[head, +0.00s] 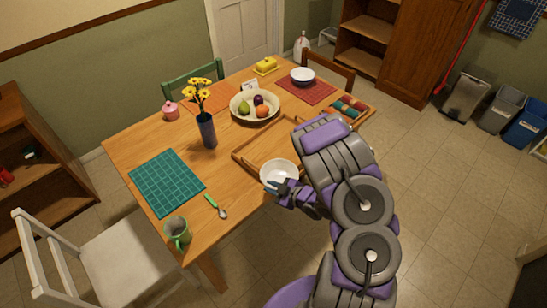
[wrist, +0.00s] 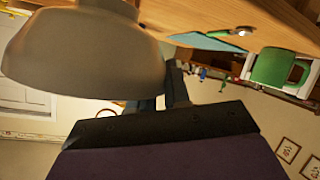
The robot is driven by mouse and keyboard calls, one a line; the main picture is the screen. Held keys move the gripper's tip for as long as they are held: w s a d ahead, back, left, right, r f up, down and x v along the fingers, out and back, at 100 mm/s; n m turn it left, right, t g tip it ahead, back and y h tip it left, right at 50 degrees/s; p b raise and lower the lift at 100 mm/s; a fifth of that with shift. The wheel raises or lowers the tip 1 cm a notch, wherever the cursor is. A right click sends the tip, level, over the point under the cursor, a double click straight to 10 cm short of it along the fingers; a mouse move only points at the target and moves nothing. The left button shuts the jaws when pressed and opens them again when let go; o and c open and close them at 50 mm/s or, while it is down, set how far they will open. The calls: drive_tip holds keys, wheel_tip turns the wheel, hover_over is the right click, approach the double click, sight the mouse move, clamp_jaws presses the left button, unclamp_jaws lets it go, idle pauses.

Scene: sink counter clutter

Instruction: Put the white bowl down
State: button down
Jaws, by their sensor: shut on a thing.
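The white bowl (head: 280,172) is upright at the near edge of the wooden table, in front of the wooden tray (head: 240,158). My gripper (head: 277,188) is shut on the bowl's near side. In the wrist view the bowl (wrist: 85,55) fills the upper left, large and close, with the dark gripper (wrist: 172,90) at its right side. I cannot tell whether the bowl touches the table or tray, as my arm hides part of the area.
A spoon with a green handle (head: 215,206), green mug (head: 177,232) and teal placemat (head: 167,182) lie to the left. A fruit bowl (head: 240,105), blue vase (head: 207,130) and box of colored items (head: 347,108) stand farther back. The tray's middle looks clear.

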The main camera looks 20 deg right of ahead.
sight(267, 164)
drive_tip(key=w+d, duration=0.1)
drive_tip(key=w, duration=0.3)
drive_tip(key=w+d+f+b, duration=0.1)
drive_tip(key=w, duration=0.4)
drive_tip(key=w+d, duration=0.2)
drive_tip(key=w, duration=0.2)
drive_tip(key=shift+w+f+b, duration=0.15)
drive_tip(key=shift+w+b, duration=0.2)
drive_tip(key=shift+w+f, duration=0.1)
drive_tip(key=shift+w, duration=0.1)
wheel_tip(267, 164, down, 4)
drive_tip(key=shift+r+b, duration=0.25)
drive_tip(key=shift+b, duration=0.35)
drive_tip(key=c, duration=1.3)
unclamp_jaws()
drive_tip(key=shift+s, duration=0.1)
drive_tip(key=shift+c, duration=0.2)
drive_tip(key=shift+r, duration=0.1)
